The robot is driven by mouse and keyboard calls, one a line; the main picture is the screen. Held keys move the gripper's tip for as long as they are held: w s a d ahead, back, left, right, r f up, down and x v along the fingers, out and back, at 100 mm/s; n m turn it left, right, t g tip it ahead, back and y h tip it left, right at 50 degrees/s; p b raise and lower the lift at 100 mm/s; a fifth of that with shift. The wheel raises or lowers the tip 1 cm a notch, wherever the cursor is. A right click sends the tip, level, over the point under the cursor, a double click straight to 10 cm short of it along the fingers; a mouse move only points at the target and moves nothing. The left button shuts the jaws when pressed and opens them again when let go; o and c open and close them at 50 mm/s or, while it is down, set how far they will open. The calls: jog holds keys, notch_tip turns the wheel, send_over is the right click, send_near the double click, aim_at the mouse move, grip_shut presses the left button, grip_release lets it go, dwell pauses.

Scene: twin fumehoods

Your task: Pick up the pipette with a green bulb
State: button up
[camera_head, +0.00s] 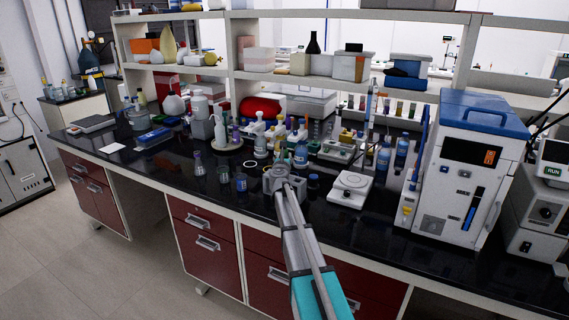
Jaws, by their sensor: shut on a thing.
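My gripper (283,180) is at the end of my arm, over the front part of the black bench top. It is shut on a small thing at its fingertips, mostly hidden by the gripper. A small greenish spot just behind the fingertips looks like the green bulb of the pipette (284,156), but it is too small to be sure.
A white balance-like device (351,189) stands right of my gripper, and a tall white machine with a blue lid (465,165) farther right. A small blue container (241,183) and glassware stand to the left. Racks and bottles crowd behind.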

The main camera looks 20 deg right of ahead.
jog(key=shift+r, duration=0.2)
notch_tip(320, 180, up, 18)
jog(key=p, duration=1.8)
jog(key=shift+f, duration=0.2)
jog(key=shift+o, duration=0.6)
jog(key=shift+c, duration=0.6)
jog(key=shift+f, duration=0.15)
